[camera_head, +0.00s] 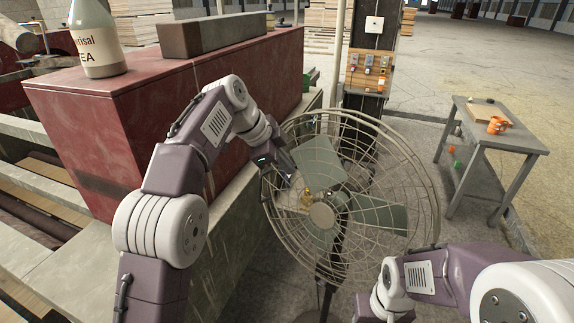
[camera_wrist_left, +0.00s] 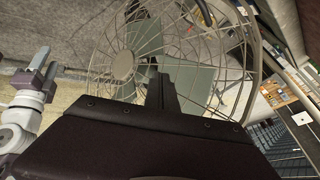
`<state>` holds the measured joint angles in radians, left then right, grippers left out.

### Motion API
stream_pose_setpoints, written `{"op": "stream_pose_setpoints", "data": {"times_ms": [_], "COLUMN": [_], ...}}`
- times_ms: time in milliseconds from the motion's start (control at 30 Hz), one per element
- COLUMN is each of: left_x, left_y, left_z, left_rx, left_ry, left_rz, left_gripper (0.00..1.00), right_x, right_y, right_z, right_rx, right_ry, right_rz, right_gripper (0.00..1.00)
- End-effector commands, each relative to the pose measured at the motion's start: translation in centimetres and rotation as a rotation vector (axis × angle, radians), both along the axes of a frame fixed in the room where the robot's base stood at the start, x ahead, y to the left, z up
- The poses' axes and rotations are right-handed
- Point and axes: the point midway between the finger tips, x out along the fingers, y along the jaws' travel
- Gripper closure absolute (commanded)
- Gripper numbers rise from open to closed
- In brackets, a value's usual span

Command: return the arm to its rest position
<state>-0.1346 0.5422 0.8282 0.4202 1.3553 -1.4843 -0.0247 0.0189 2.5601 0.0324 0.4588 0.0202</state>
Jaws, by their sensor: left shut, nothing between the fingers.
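My left arm reaches in from the left in the head view. Its gripper (camera_head: 284,168) is at the upper left part of the fan (camera_head: 322,215), in front of the wire cage or against it; I cannot tell if they touch. In the left wrist view the closed dark fingers (camera_wrist_left: 161,90) show against the fan cage (camera_wrist_left: 190,50), with nothing between them. My right arm is at the lower right of the head view, its gripper out of that frame. Grey prongs of my right gripper (camera_wrist_left: 42,68) show at the left of the left wrist view, too small to judge.
A small table (camera_head: 525,142) with an orange item (camera_head: 497,125) stands at right. Open floor lies behind it.

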Motion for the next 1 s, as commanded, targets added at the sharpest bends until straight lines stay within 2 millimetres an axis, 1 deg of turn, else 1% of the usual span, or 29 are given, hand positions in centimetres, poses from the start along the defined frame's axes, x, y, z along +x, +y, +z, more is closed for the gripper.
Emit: {"op": "stream_pose_setpoints", "data": {"times_ms": [133, 167, 200, 233, 267, 367, 400, 467, 500, 567, 600, 667, 700, 767, 800, 900, 933, 967, 1000], "left_x": [0.0, -0.1, -0.2, -0.6, -1.3, -3.9, -4.9, -6.5, -7.7, -9.9, -11.7, -14.6, -16.6, -19.9, -22.1, -26.8, -27.8, -28.3, -28.2], "left_y": [0.0, 0.2, 0.6, 1.0, 1.5, 3.3, 4.2, 5.5, 6.4, 8.0, 9.0, 10.5, 11.4, 12.7, 13.4, 14.8, 15.1, 15.3, 15.5], "left_z": [-0.1, 0.1, 0.9, 1.3, 0.8, -2.4, -4.1, -6.7, -8.7, -12.0, -14.4, -17.8, -20.1, -23.2, -25.0, -28.7, -29.5, -30.1, -30.4], "left_rx": [0.001, -0.002, -0.004, -0.005, -0.001, 0.033, 0.046, 0.06, 0.068, 0.083, 0.094, 0.109, 0.12, 0.133, 0.139, 0.139, 0.132, 0.119, 0.09], "left_ry": [0.0, -0.009, -0.033, -0.041, -0.025, 0.062, 0.101, 0.165, 0.212, 0.286, 0.337, 0.407, 0.45, 0.509, 0.541, 0.599, 0.611, 0.613, 0.606], "left_rz": [0.004, 0.008, 0.015, 0.022, 0.03, 0.065, 0.103, 0.181, 0.248, 0.366, 0.454, 0.596, 0.695, 0.846, 0.946, 1.189, 1.259, 1.32, 1.392], "left_gripper": [1.0, 1.0, 1.0, 1.0, 1.0, 1.0, 1.0, 1.0, 1.0, 1.0, 1.0, 1.0, 1.0, 1.0, 1.0, 1.0, 1.0, 1.0, 1.0], "right_x": [0.0, 0.0, 0.0, 0.0, 0.0, 0.0, 0.0, 0.0, 0.0, 0.0, 0.0, 0.0, 0.0, 0.0, 0.0, 0.0, 0.0, 0.0, 0.0], "right_y": [0.0, 0.0, 0.0, 0.0, 0.0, 0.0, 0.0, 0.0, 0.0, 0.0, 0.0, 0.0, 0.0, 0.0, 0.0, 0.0, 0.0, 0.0, 0.0], "right_z": [-0.2, -0.5, -0.8, -1.2, -1.6, -2.3, -2.6, -2.9, -3.2, -3.6, -3.8, -4.1, -4.3, -4.4, -4.5, -4.4, -4.3, -4.3, -4.3], "right_rx": [0.0, 0.0, 0.0, 0.0, 0.0, 0.0, 0.0, 0.0, 0.0, 0.0, 0.0, 0.0, 0.0, 0.0, 0.0, 0.0, 0.0, 0.0, 0.0], "right_ry": [0.0, 0.0, 0.0, 0.0, 0.0, 0.0, 0.0, 0.0, 0.0, 0.0, 0.0, 0.0, 0.0, 0.0, 0.0, 0.0, 0.0, 0.0, 0.0], "right_rz": [0.0, 0.0, 0.0, 0.0, 0.0, 0.0, 0.0, 0.0, 0.0, 0.0, 0.0, 0.0, 0.0, 0.0, 0.0, 0.0, 0.0, 0.0, 0.0], "right_gripper": [0.52, 0.52, 0.52, 0.52, 0.52, 0.52, 0.52, 0.52, 0.52, 0.52, 0.52, 0.52, 0.52, 0.52, 0.52, 0.52, 0.52, 0.52, 0.52]}}
